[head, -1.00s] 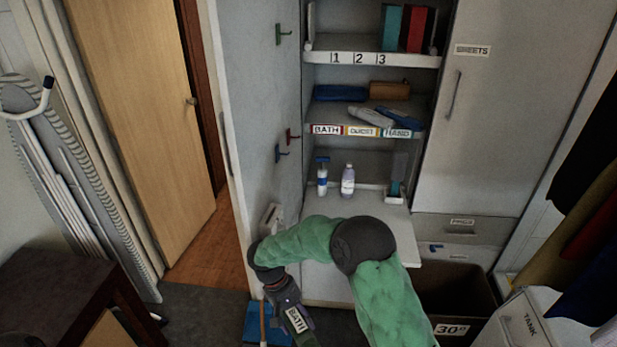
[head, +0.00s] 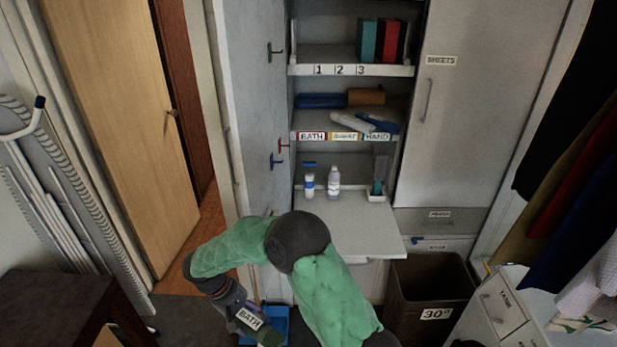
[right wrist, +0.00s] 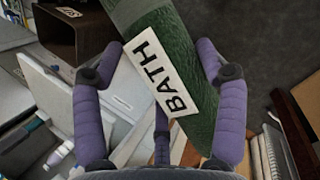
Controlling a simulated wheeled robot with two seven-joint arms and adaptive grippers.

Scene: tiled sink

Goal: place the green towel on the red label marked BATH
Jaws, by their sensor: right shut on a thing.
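My right gripper (head: 243,308) is shut on a dark green rolled towel (head: 270,337) with a white BATH tag, low in front of the cupboard. In the right wrist view the fingers (right wrist: 162,52) sit either side of the towel (right wrist: 136,20), and its tag (right wrist: 163,78) faces the camera. The red-edged BATH label (head: 312,136) is on the left of the middle shelf's front edge (head: 295,135), well above the gripper. A blue roll (head: 320,101) lies on the shelf behind that label. My left gripper is out of view.
GUEST (head: 344,136) and HAND (head: 376,136) labels continue rightward, with a brown roll (head: 366,97) and white (head: 351,122) and blue (head: 378,123) rolls above. Bottles (head: 333,184) stand below. The open cupboard door (head: 247,120) bounds the left; a bin (head: 425,264) stands lower right.

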